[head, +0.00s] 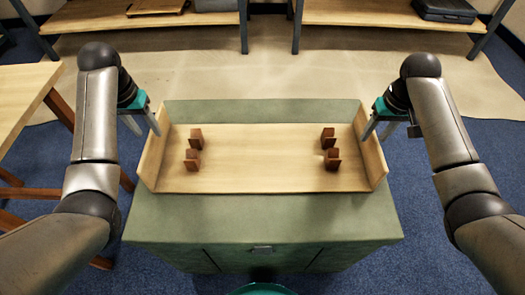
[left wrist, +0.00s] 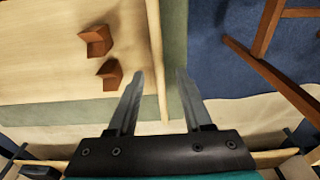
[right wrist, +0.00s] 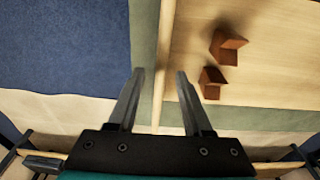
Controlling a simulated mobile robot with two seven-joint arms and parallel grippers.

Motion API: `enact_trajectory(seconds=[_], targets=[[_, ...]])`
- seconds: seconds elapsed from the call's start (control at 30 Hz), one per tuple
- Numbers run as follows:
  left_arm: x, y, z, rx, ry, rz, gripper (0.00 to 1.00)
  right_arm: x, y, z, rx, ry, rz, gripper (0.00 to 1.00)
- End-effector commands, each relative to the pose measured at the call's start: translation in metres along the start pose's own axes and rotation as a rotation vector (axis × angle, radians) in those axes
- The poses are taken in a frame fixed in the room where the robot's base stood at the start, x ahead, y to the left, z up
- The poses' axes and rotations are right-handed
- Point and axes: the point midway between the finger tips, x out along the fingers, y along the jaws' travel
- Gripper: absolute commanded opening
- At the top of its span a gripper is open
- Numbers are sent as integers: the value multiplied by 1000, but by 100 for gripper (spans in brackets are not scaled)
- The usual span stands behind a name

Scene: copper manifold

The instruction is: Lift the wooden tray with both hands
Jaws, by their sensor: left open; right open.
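The wooden tray (head: 262,165) lies on a green cabinet (head: 260,218), with a raised wall at its left end and another at its right end. Several small brown angled blocks stand on it, two near the left end (head: 194,148) and two near the right end (head: 331,150). My left gripper (head: 143,128) is open at the left end wall; in the left wrist view its fingers (left wrist: 158,85) are on either side of the wall's edge. My right gripper (head: 380,130) is open at the right end wall; in the right wrist view its fingers (right wrist: 160,85) straddle that wall. I cannot tell whether the fingers touch.
A wooden table (head: 25,95) stands at the left, its legs near my left arm. Shelves (head: 385,12) with a dark case (head: 446,10) stand at the back. Blue carpet (head: 420,225) lies around the cabinet.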

Motion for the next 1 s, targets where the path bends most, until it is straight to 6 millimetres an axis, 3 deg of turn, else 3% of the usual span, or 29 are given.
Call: enact_trajectory(seconds=[0.2,0.4,0.9,1.0], targets=[[40,1,0,1,-3,1,50,40,0,0,1,-3,-1,50],[61,1,0,1,0,1,50,61,-1,-1,0,0,-1,50],[71,0,-1,1,2,0,50,71,0,-1,-1,2,0,50],[71,0,-1,1,2,0,40,71,0,-1,-1,2,0,40]])
